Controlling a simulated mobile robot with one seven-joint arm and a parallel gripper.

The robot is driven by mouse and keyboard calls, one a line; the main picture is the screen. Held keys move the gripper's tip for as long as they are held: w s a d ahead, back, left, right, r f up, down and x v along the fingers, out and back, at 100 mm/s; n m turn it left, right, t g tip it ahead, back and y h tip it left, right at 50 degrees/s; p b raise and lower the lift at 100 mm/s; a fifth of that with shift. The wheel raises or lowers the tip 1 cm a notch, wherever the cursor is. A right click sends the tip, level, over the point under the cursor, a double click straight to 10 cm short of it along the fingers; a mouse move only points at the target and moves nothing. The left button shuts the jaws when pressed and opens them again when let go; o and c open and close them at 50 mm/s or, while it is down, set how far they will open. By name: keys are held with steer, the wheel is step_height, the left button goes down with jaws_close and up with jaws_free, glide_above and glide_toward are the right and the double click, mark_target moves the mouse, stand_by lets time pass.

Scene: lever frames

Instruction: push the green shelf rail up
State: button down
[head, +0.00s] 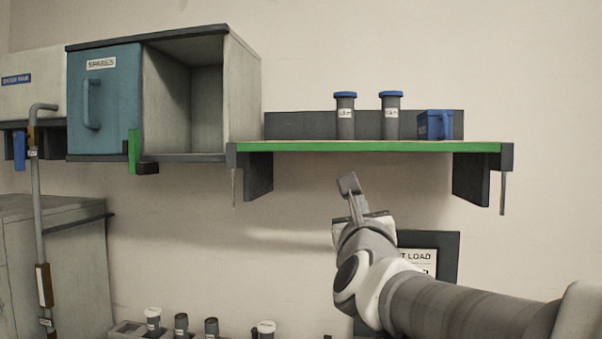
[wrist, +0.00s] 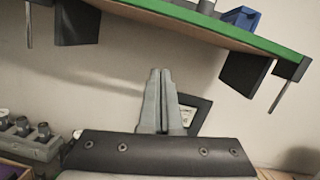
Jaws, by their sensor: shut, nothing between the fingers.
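The green shelf rail (head: 370,146) runs along the front edge of a wall shelf in the head view, between two dark end pieces. It looks level there. In the wrist view the rail (wrist: 225,36) crosses the top of the picture, slanted by the camera's tilt. My gripper (head: 349,184) is below the rail in the head view, near the middle of its length, with a visible gap under it. In the wrist view the fingers (wrist: 160,72) are together and empty, apart from the rail.
Two blue-capped jars (head: 345,118) and a blue bin (head: 434,125) stand on the shelf. Dark brackets (head: 472,178) hang below its ends. A cabinet with a blue door (head: 104,105) is at left. A dark framed sign (head: 447,262) is behind my arm.

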steer(key=shift+w+d+r+m+h, duration=0.1)
steer(key=shift+d+r+m+h, duration=0.15)
steer(key=shift+m, duration=0.45)
steer(key=shift+w+d+m+h, duration=0.1)
steer(key=shift+m+h, duration=0.25)
steer(key=shift+m, duration=0.35)
steer(key=w+d+r+p, duration=0.2)
steer(key=w+r+p, duration=0.3)
steer(key=w, duration=0.4)
steer(key=shift+w+r, duration=0.2)
steer(key=shift+r, duration=0.5)
steer(key=shift+r, duration=0.1)
step_height(320, 180, up, 8)
steer(key=p, duration=0.2)
glide_above(363, 147)
steer(key=s, duration=0.1)
steer(key=shift+a+r, duration=0.15)
steer(key=shift+a, duration=0.05)
